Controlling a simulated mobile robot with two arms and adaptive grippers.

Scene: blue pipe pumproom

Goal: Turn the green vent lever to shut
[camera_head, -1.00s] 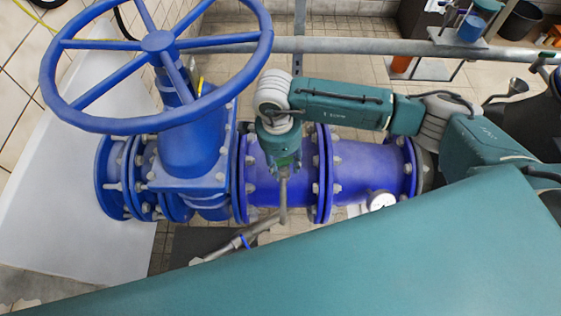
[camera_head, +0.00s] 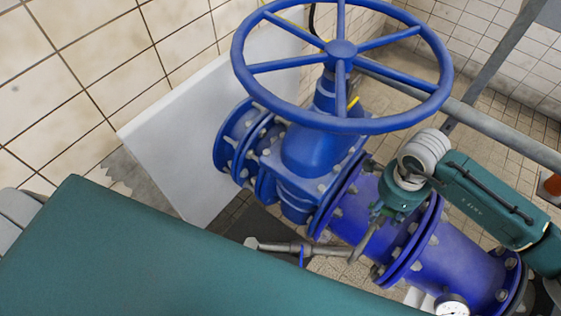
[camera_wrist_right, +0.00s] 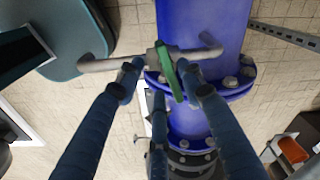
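In the right wrist view, the green vent lever (camera_wrist_right: 170,73) sits on a thin grey pipe (camera_wrist_right: 196,52) beside the thick blue pipe. My right gripper (camera_wrist_right: 158,69) has blue fingers on both sides of the lever. The fingertips are apart, and the lever lies nearer the right-hand one. I cannot tell whether that finger touches it. In the head view, my right gripper (camera_head: 381,213) reaches down over the blue pipe to the bent grey pipe (camera_head: 365,240); its fingers and the lever are not clear there. My left gripper is not in view.
A large blue handwheel (camera_head: 341,55) stands on the blue valve body (camera_head: 310,150), close to my right arm. A round gauge (camera_head: 452,305) sits at the lower right. A grey rail (camera_head: 500,140) runs behind, and a white panel (camera_head: 200,145) leans left.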

